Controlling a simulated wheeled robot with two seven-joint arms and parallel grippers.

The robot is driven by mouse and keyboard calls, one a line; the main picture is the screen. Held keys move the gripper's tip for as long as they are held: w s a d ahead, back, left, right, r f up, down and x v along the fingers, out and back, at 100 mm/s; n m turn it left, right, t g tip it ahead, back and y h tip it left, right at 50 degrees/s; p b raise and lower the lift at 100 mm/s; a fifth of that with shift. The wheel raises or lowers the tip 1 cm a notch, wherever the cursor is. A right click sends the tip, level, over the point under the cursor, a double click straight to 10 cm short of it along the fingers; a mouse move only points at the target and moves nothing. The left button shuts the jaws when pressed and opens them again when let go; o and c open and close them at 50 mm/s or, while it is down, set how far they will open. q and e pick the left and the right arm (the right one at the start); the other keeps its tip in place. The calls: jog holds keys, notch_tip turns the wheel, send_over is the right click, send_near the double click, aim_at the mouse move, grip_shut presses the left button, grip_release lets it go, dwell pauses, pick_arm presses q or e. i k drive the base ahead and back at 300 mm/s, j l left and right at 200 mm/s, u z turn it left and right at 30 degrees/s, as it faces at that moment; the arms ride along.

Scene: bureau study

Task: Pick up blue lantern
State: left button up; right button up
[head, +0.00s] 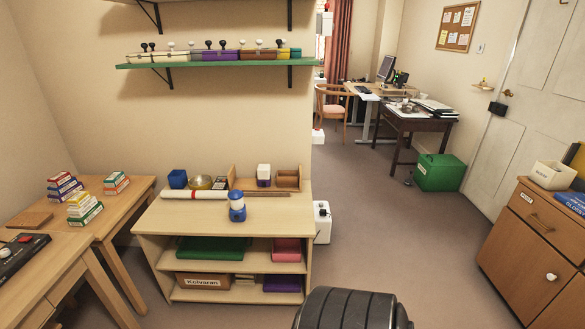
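The blue lantern (237,206) stands upright on top of a light wood shelf unit (185,222), near the middle of its top. It has a blue top and base with a pale middle band. Neither of my grippers shows in the head view, and nothing is seen touching the lantern.
Wooden tables (70,246) with stacked boxes stand at left. A drawer cabinet (535,240) stands at right. The carpet (400,225) between is open.

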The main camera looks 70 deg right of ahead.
aim_at(238, 207)
jog(key=z, duration=1.7)
jog(key=i+l+z, duration=0.1)
jog(key=i+z, duration=0.3)
jog(key=i, duration=0.15)
